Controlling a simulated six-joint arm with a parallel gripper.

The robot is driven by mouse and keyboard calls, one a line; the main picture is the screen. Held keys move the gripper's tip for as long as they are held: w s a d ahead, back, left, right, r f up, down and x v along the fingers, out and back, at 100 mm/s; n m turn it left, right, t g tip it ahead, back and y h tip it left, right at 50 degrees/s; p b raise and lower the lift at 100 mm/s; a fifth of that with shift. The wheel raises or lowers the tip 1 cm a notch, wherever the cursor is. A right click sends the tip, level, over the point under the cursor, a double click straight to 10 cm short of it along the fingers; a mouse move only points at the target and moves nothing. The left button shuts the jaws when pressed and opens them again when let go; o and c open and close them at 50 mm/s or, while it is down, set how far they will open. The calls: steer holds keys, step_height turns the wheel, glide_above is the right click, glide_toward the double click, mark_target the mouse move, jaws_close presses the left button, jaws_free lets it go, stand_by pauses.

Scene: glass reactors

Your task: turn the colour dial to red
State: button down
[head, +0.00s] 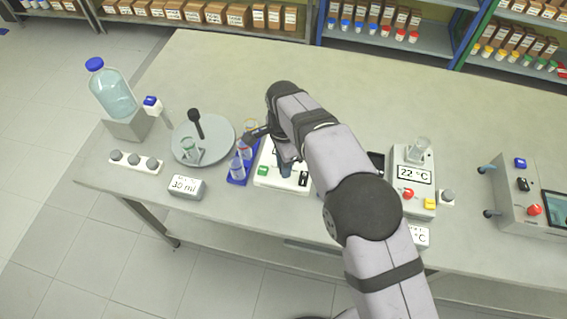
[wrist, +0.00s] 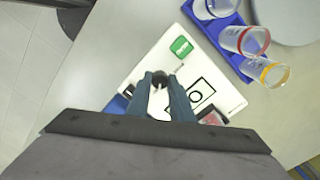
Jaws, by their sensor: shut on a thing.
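A white device (head: 270,182) with a green button (head: 263,171) stands on the table under my arm. It also fills the middle of the wrist view (wrist: 140,73), with its green button (wrist: 181,46) and a black-outlined panel (wrist: 200,91). My gripper (wrist: 161,84) points down at the top of this device and is shut on a small dark knob (wrist: 159,76), which I take to be the colour dial. The fingers cover most of the knob. Its pointer and any colour marks around it cannot be made out. In the head view my gripper (head: 286,164) partly hides the device.
A blue rack (head: 236,180) with colour-ringed glasses stands close left of the device. Further left are a round grey plate (head: 218,132) and a 30 ml display (head: 186,187). A 22 °C hotplate (head: 412,172) stands to the right. The table behind is clear.

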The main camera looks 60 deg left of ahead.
steer(key=c, duration=1.6)
jaws_free()
steer(key=shift+o, duration=0.2)
steer(key=shift+r, duration=0.15)
steer(key=shift+r+b, duration=1.1)
steer(key=shift+r, duration=2.5)
